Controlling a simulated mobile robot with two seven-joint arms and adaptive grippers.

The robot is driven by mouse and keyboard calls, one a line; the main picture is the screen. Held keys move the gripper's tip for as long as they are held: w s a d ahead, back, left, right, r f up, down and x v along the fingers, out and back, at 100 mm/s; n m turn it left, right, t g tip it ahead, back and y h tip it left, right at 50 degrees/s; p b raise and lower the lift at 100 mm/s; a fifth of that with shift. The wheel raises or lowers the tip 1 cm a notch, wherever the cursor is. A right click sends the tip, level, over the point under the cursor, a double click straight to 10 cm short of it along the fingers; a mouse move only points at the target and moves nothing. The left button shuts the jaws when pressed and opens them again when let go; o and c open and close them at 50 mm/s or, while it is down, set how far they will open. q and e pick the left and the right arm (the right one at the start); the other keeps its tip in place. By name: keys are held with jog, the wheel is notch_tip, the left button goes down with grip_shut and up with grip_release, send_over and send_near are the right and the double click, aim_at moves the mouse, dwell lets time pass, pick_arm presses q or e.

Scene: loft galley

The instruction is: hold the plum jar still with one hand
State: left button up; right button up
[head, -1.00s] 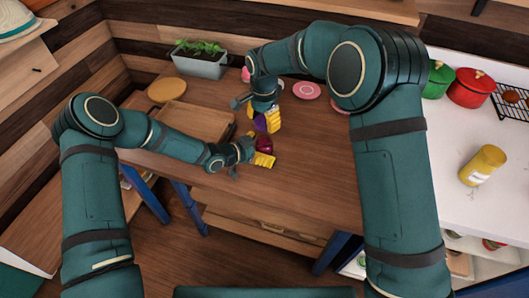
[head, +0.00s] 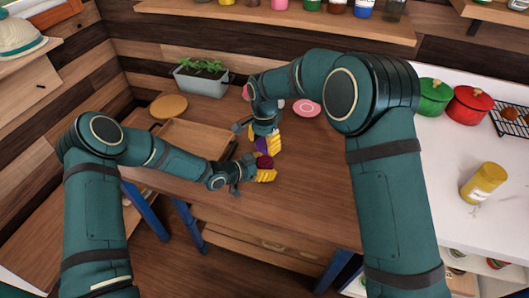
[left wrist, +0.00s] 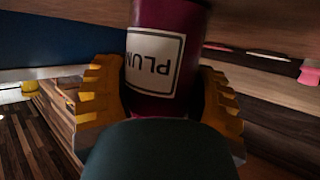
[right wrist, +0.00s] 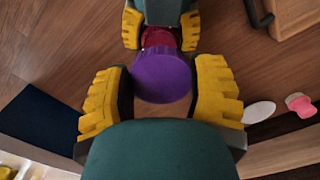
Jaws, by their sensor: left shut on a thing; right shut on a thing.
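The dark red plum jar (head: 265,161) is between the yellow fingers of my left gripper (head: 264,170), above the table. In the left wrist view the jar (left wrist: 168,25) fills the middle, its white label upside down, with a finger on each side. My left gripper is shut on it. The purple lid (right wrist: 163,75) is between the fingers of my right gripper (right wrist: 163,92), which is shut on it. In the right wrist view the lid partly covers the jar (right wrist: 160,37). I cannot tell whether lid and jar touch.
A wooden tray (head: 184,150), a round wooden board (head: 168,106) and a planter (head: 203,83) are on the table's left and back. A pink plate (head: 307,108) lies behind my right gripper. A yellow jar (head: 484,183) and pots stand on the white counter. The table front is clear.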

aim_at(264, 157)
jog(key=shift+f, duration=1.65)
jog(key=shift+f, duration=0.15)
jog(key=shift+f, duration=0.75)
jog(key=shift+f, duration=0.55)
pick_arm(q)
grip_shut()
pick_arm(e)
jog(key=m, duration=0.6)
jog(key=shift+w+a+m, duration=0.1)
jog(key=shift+m, duration=0.2)
jog(key=o, duration=0.7)
jog(key=shift+o, duration=0.2)
